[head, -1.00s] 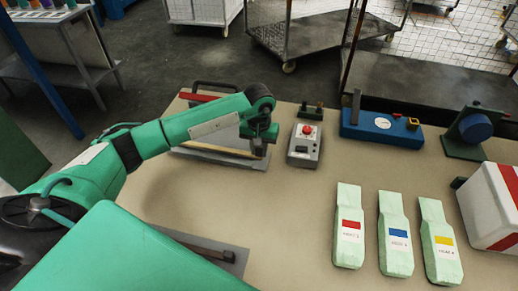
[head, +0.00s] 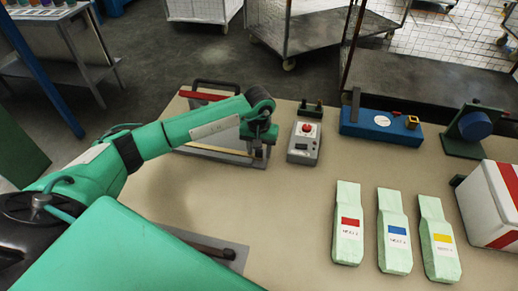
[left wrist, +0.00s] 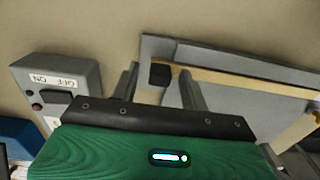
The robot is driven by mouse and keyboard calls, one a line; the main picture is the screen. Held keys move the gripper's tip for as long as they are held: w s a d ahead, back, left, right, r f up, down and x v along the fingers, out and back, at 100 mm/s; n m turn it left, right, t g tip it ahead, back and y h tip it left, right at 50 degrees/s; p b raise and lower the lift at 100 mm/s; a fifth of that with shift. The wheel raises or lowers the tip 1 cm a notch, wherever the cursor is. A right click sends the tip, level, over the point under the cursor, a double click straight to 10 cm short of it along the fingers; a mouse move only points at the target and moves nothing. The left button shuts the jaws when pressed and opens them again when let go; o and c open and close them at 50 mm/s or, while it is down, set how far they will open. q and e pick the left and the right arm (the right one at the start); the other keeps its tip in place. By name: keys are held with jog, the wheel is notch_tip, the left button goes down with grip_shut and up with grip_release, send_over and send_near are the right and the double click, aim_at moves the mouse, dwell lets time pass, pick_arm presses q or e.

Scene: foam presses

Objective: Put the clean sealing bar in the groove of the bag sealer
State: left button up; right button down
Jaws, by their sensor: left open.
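The bag sealer (head: 223,156) is a grey plate with a red-and-black handle at the back left of the table. A tan strip (left wrist: 240,79) runs along it, with a black block (left wrist: 160,75) at its end; I cannot tell whether this strip is the bar or the groove lining. My left gripper (left wrist: 158,82) is open, its two fingers standing apart on either side of the black block; it also shows at the sealer's right end in the head view (head: 258,154). A dark bar (head: 212,250) lies on a grey plate nearer me, partly hidden by my green arm. My right gripper is out of view.
A grey switch box (head: 304,143) with a red button stands just right of the sealer. Behind are a blue gauge unit (head: 375,127) and a green stand (head: 462,148). Several labelled foam pieces (head: 392,240) lie at the right beside a red-and-white box (head: 492,205). The table middle is clear.

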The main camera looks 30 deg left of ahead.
pick_arm(q)
notch_tip(320, 180, up, 12)
jog(key=b, duration=0.4)
dwell(0.3)
